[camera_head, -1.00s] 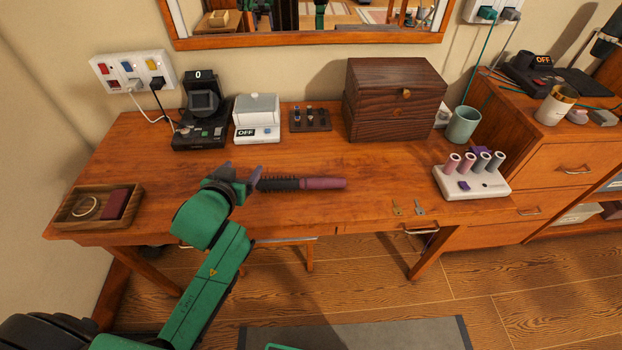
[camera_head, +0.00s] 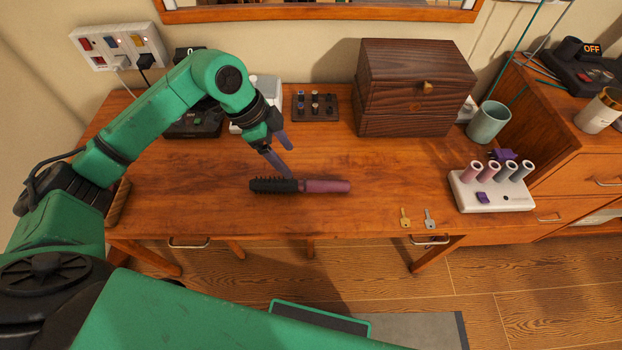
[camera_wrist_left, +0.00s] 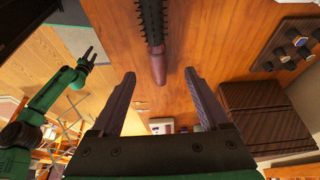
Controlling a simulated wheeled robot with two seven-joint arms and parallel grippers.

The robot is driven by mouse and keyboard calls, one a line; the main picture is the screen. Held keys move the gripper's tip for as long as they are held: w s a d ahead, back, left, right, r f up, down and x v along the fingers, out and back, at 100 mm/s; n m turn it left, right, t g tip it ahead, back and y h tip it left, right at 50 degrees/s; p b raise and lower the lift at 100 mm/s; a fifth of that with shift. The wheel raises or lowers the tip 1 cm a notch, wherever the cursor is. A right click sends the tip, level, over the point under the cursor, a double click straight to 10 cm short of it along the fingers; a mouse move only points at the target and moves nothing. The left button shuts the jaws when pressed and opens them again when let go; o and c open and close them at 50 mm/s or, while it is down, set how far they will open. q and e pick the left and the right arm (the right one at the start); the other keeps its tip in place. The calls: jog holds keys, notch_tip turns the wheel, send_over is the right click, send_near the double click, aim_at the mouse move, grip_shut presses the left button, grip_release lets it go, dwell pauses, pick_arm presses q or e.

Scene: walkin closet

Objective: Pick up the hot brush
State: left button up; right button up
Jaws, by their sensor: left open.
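The hot brush (camera_head: 300,186) lies flat on the wooden desk near its front edge, black bristles to the left and purple handle to the right. My left gripper (camera_head: 286,161) is open and empty, above and just behind the middle of the brush. In the left wrist view the brush (camera_wrist_left: 154,28) points down between the finger lines, its handle end near the open fingertips (camera_wrist_left: 160,73). Nothing is gripped. My right gripper (camera_wrist_left: 90,57) shows small at the left of the wrist view, away from the desk; its jaws are too small to judge.
A dark wooden box (camera_head: 413,90) and a tray of small items (camera_head: 315,106) stand behind the brush. The desktop around the brush is clear.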

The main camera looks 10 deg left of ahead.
aim_at(307, 182)
pick_arm(q)
jog(key=x, duration=0.3)
jog(key=p+x, duration=0.1)
jog(key=x, duration=0.7)
jog(key=shift+s+d+r+p, duration=0.1)
jog(key=shift+s+d+p, duration=0.25)
jog(key=shift+d+p, duration=0.05)
jog(key=shift+w, duration=0.1)
jog(key=c, duration=1.2)
grip_shut()
